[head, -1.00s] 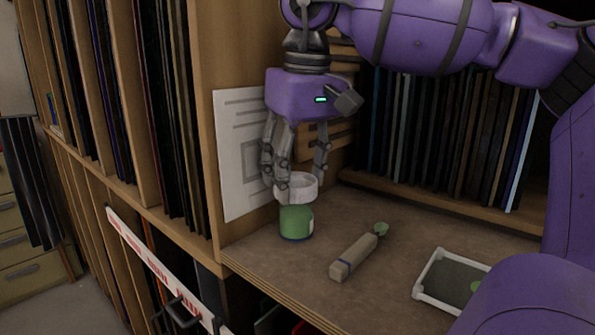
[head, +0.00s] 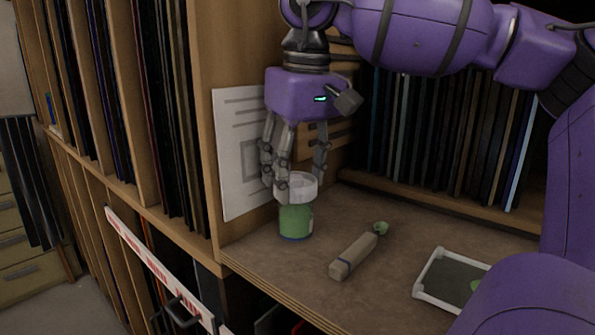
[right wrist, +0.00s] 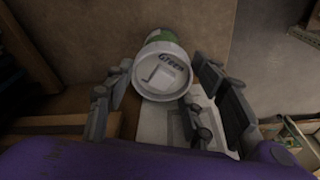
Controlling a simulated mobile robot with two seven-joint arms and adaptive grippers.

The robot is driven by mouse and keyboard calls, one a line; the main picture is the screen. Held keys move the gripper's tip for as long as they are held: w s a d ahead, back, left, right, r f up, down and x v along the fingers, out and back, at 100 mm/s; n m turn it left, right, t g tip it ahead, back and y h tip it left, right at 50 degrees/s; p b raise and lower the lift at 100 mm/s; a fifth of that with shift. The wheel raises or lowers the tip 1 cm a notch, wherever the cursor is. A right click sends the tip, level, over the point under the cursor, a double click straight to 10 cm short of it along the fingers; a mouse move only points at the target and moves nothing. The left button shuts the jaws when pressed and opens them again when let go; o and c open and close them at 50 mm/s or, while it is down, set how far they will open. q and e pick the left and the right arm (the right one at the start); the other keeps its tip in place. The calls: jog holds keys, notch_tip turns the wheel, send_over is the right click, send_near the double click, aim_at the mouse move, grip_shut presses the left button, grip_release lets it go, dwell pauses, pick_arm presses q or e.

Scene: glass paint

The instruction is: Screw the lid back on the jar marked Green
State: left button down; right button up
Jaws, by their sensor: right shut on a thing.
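The green jar (head: 295,222) stands upright on the brown worktop near the wooden upright, with a white lid (head: 297,187) at its top. In the right wrist view the lid's top (right wrist: 163,76) reads "Green", and a bit of the green jar (right wrist: 161,36) shows behind it. My right gripper (head: 301,180) comes down from above and is shut on the lid, with fingers on either side of it. The frames do not show whether the lid's threads are engaged. My left gripper is not in view.
A beige-handled tool (head: 352,257) with a green tip lies right of the jar. A white-rimmed tray (head: 424,280) is farther right. A printed sheet (head: 236,160) hangs on the wooden panel behind the jar. Racks of dark panels (head: 440,135) stand at the back.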

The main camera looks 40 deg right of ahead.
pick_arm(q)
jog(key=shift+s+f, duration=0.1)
pick_arm(e)
jog(key=shift+f, duration=0.8)
dwell(1.2)
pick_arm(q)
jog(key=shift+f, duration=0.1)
pick_arm(e)
jog(key=m+b, duration=0.1)
jog(key=m, duration=0.2)
jog(key=shift+a+f, duration=0.1)
jog(key=shift+f, duration=0.05)
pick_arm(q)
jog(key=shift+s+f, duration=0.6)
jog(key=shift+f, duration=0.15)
pick_arm(e)
jog(key=shift+m+g+h, duration=0.3)
jog(key=shift+m, duration=0.8)
jog(key=m+b, duration=0.1)
jog(key=m, duration=0.2)
jog(key=shift+a, duration=0.1)
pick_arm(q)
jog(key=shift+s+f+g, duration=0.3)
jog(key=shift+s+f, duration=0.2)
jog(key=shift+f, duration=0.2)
pick_arm(e)
jog(key=shift+m+g, duration=0.3)
jog(key=shift+m, duration=0.7)
